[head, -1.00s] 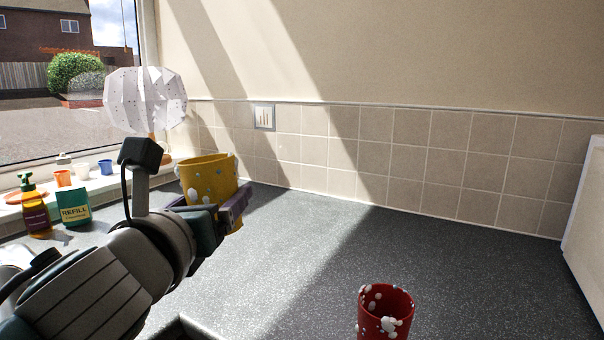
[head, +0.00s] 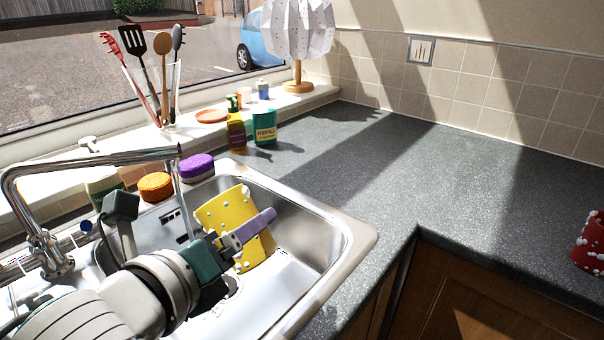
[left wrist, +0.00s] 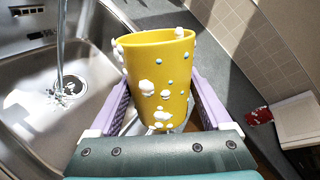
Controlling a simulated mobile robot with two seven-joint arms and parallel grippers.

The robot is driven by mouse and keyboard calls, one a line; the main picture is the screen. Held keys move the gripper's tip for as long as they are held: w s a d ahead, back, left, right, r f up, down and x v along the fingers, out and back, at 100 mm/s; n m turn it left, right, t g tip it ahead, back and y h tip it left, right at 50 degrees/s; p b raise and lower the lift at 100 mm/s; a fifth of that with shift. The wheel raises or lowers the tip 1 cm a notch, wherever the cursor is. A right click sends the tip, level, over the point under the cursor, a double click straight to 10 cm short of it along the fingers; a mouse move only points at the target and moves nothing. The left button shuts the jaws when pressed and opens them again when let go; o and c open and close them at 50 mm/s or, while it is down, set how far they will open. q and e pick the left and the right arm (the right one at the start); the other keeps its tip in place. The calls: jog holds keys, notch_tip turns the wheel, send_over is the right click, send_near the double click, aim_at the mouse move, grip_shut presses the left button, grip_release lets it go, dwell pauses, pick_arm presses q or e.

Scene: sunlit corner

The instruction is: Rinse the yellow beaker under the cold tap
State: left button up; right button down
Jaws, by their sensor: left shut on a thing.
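My left gripper (head: 246,234) is shut on the yellow beaker (head: 228,208) and holds it tilted over the sink basin (head: 318,240). White foam blobs dot the beaker's wall, clear in the left wrist view (left wrist: 160,68) between the purple fingers. The chrome tap (head: 100,160) has a spout above the basin, and a water stream (head: 183,200) runs from it. In the left wrist view the stream (left wrist: 60,50) falls left of the beaker, apart from it, near the drain. A blue-marked tap handle (head: 86,226) shows at the tap's base. My right gripper is out of view.
An orange sponge (head: 155,187) and a purple sponge (head: 196,167) lie on the sink's back edge. A soap bottle (head: 236,131) and refill pack (head: 264,127) stand behind. A foamy red cup (head: 590,245) is far right. The middle counter is clear.

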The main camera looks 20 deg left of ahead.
pick_arm(q)
jog(key=shift+s+a, duration=0.1)
jog(key=shift+a, duration=0.1)
jog(key=shift+a+f, duration=0.15)
jog(key=shift+w+a+f+b, duration=0.25)
jog(key=shift+w+a+b, duration=0.2)
jog(key=shift+a, duration=0.1)
jog(key=w+a+f+b, duration=0.1)
jog(key=w+a+b, duration=0.1)
jog(key=a, duration=0.4)
jog(key=w+a+f+b, duration=0.2)
jog(key=w+a+b, duration=0.1)
jog(key=a+b, duration=0.2)
jog(key=shift+a, duration=0.6)
jog(key=shift+w+d, duration=0.1)
jog(key=shift+w, duration=0.05)
jog(key=shift+w+d+b, duration=0.15)
jog(key=shift+w+b, duration=0.15)
